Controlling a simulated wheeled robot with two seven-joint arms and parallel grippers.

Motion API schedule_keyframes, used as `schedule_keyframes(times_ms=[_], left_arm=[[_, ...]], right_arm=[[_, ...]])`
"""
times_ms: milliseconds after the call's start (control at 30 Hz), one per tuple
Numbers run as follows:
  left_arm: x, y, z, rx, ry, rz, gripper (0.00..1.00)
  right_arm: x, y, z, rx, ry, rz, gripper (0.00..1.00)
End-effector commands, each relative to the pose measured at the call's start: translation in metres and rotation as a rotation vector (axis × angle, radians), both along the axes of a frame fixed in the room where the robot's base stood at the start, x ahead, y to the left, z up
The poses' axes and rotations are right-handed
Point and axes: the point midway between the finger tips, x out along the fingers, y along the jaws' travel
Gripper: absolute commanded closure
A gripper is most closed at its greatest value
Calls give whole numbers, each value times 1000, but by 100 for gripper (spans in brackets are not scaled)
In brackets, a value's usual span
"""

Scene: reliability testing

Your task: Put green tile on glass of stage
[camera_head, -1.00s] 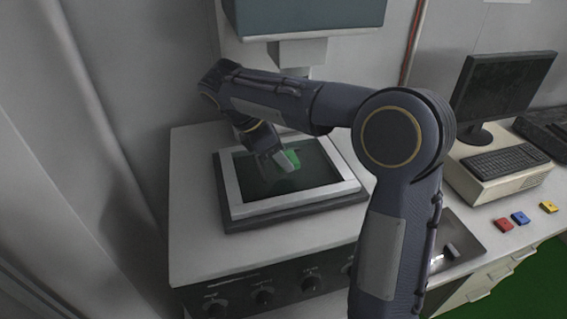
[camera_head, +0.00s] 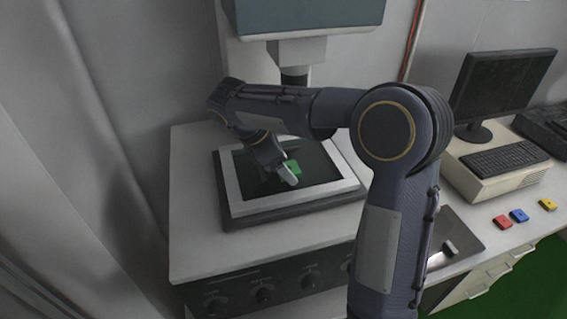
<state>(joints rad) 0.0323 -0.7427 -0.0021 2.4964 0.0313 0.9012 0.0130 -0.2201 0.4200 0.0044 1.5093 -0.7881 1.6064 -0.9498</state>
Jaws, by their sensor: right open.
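The green tile (camera_head: 294,166) lies on the dark glass of the stage (camera_head: 322,172), inside its light frame. My right gripper (camera_head: 290,176) is open, low over the glass, right beside the tile in the picture and partly in front of it. Whether the fingertips touch the tile, I cannot tell. My right arm reaches across from the right and hides part of the machine behind it. My left gripper does not show.
The microscope head (camera_head: 296,50) hangs over the stage. A red tile (camera_head: 502,221), a blue tile (camera_head: 519,215) and a yellow tile (camera_head: 547,204) lie on the right desk, near a keyboard (camera_head: 501,158) and a monitor (camera_head: 503,88). Knobs line the machine's front.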

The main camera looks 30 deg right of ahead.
Motion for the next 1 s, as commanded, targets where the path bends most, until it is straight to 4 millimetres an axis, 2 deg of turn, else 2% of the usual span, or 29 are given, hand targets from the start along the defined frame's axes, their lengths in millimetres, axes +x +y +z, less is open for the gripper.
schedule_keyframes(times_ms=[233,500,633,1000], left_arm=[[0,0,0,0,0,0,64],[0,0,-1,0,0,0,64],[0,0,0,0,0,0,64],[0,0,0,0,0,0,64]], right_arm=[[2,4,9,0,-3,1,34],[7,27,49,3,-2,3,34],[9,34,62,1,-1,1,34],[9,37,68,0,0,1,34]])
